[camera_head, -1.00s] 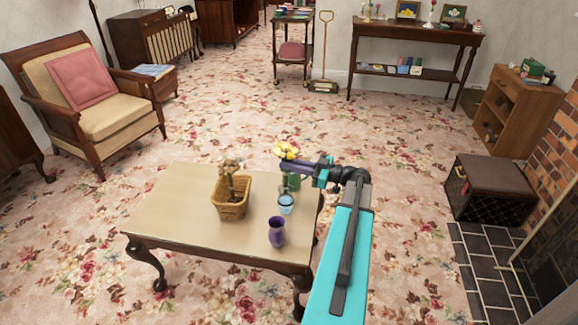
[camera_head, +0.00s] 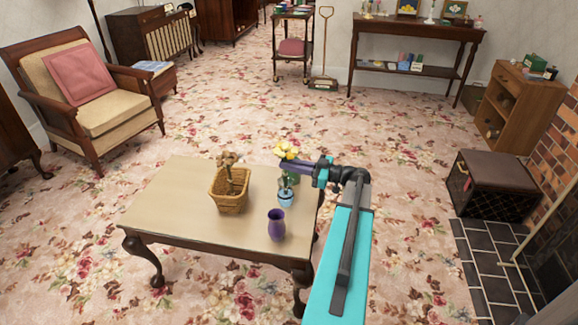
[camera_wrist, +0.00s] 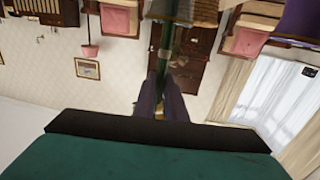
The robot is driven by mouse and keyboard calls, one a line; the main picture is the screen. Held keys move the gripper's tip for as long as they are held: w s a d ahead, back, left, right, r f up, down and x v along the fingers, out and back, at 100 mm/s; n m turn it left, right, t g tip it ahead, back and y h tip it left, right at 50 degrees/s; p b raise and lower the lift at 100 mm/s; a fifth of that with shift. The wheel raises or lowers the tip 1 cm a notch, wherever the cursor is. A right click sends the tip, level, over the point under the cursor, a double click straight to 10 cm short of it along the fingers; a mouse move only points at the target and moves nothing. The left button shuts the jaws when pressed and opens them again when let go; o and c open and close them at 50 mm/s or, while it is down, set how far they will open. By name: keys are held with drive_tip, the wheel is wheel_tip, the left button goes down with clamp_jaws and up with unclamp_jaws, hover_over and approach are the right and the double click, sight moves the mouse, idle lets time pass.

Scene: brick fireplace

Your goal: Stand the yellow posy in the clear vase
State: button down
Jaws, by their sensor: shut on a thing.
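The yellow posy (camera_head: 286,149) is held in my gripper (camera_head: 288,164), with its yellow blooms above the fingers. Its stem and leaves hang below, just over the clear, bluish vase (camera_head: 286,199). The vase stands upright near the right end of the table. I cannot tell whether the stem end is inside the vase's mouth. In the wrist view my fingers (camera_wrist: 166,98) close on a green stem (camera_wrist: 167,42); the blooms do not show clearly there.
The table's left half is clear.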

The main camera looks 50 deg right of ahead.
drive_tip(key=shift+f+b, duration=1.3)
drive_tip(key=shift+f, duration=0.15)
drive_tip(key=c, duration=1.7)
unclamp_jaws()
drive_tip(key=v, duration=1.4)
drive_tip(key=shift+w+r+p, duration=0.1)
drive_tip(key=shift+p, duration=0.25)
